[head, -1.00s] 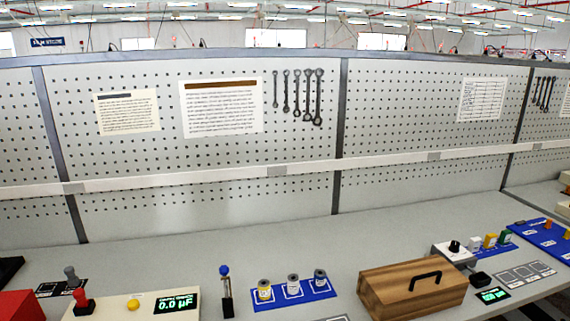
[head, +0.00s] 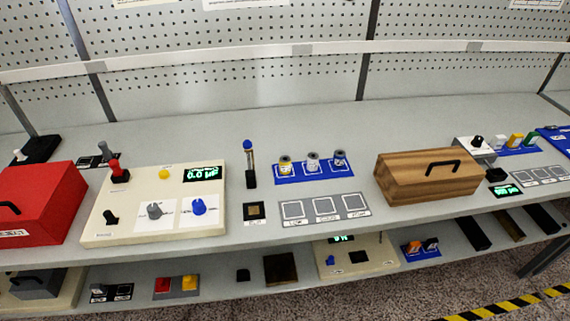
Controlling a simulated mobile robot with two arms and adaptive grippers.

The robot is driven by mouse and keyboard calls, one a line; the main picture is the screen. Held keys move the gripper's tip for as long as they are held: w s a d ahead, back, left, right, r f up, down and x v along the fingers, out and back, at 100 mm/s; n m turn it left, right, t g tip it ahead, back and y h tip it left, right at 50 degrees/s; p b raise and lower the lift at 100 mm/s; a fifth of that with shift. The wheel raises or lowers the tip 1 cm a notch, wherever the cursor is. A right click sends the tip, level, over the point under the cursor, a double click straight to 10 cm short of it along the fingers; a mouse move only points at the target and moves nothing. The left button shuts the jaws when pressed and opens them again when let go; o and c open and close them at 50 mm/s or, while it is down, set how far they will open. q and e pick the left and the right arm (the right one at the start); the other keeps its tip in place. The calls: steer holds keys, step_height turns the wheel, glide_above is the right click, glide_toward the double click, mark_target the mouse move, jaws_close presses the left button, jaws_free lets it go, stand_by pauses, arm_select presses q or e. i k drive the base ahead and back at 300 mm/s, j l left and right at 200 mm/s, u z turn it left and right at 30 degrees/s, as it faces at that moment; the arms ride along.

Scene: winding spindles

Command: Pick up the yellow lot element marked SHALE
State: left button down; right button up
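A small cylinder with a yellow band (head: 285,164) stands upright in the left place of a blue tray (head: 314,178) on the bench. A white-grey cylinder (head: 313,162) and a cylinder with a blue band (head: 340,158) stand beside it in the same tray. A yellow block (head: 515,140) stands at the right between a white and a green one. The markings are too small to read, so I cannot tell which is SHALE. Neither of my grippers is in view.
A grey row of empty squares (head: 325,208) lies before the blue tray. A wooden box (head: 400,179) stands to its right, a blue-topped lever (head: 250,165) and cream panel (head: 130,205) to its left. A red box (head: 45,200) is far left. The bench behind is clear.

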mark_target(284, 162)
steer(key=i+l, duration=0.15)
steer(key=l, duration=0.25)
steer(key=i+l, duration=0.2)
steer(key=l, duration=0.15)
steer(key=i+l+u, duration=0.1)
steer(key=l+u, duration=0.15)
steer(key=u, duration=0.15)
steer(key=l+u, duration=0.6)
steer(key=u, duration=0.6)
steer(key=i, duration=0.05)
